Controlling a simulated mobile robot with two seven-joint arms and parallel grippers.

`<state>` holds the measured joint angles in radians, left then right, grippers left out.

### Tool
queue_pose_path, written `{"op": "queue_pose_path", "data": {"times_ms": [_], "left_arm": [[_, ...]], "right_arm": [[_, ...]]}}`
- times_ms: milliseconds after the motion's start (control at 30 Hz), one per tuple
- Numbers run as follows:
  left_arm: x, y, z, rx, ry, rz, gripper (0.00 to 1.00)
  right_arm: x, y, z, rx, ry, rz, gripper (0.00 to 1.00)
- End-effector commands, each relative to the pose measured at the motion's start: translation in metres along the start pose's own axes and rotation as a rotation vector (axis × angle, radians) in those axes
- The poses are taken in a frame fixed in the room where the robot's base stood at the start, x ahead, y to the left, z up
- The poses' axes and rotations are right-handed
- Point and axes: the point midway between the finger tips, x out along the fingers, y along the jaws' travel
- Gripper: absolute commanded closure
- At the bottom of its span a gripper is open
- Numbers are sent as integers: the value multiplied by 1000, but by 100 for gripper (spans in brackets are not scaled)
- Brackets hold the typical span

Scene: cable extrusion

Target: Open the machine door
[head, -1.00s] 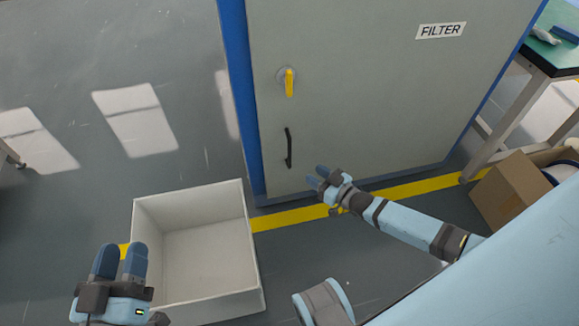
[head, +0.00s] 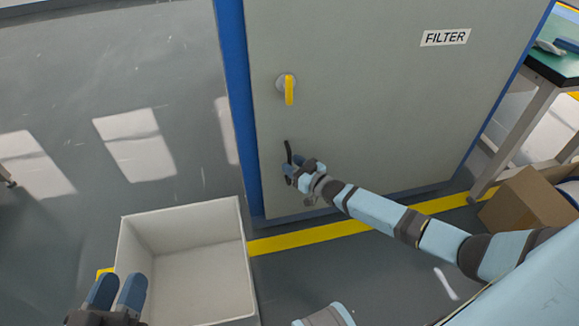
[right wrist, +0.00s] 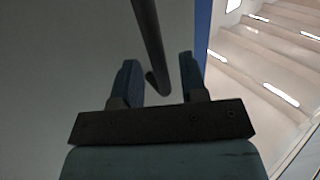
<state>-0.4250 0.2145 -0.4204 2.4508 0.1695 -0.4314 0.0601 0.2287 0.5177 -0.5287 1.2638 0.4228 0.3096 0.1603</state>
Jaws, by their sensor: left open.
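The machine door (head: 370,100) is a grey panel labelled FILTER, and it looks shut. A black bar handle (head: 288,150) is upright on its lower left part, and a yellow knob (head: 289,90) sits above it. My right gripper (head: 291,172) is at the handle's lower end. In the right wrist view its two fingers (right wrist: 158,80) are apart, with the handle (right wrist: 149,40) showing between them; I cannot tell whether they touch it. My left gripper (head: 117,292) is open and empty at the lower left, away from the door.
An open white box (head: 243,235) stands on the floor left of the door. A yellow floor line (head: 310,234) runs along the machine's foot. A cardboard box (head: 528,205) and a green-topped table (head: 555,66) are at the right.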

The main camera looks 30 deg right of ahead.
Motion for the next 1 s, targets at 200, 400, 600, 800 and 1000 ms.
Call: {"op": "queue_pose_path", "data": {"times_ms": [200,400,600,800,1000], "left_arm": [[0,-1,9,-1,-29,3,57],[0,-1,9,-1,-33,4,57],[0,-1,9,-1,-33,4,57],[0,-1,9,-1,-33,4,57],[0,0,4,0,-22,3,57]], "right_arm": [[15,0,0,-1,1,0,60],[16,0,0,-1,0,0,60],[16,0,0,-1,0,0,90],[16,0,0,-1,0,0,100],[10,-1,-1,-1,-1,-4,100]]}}
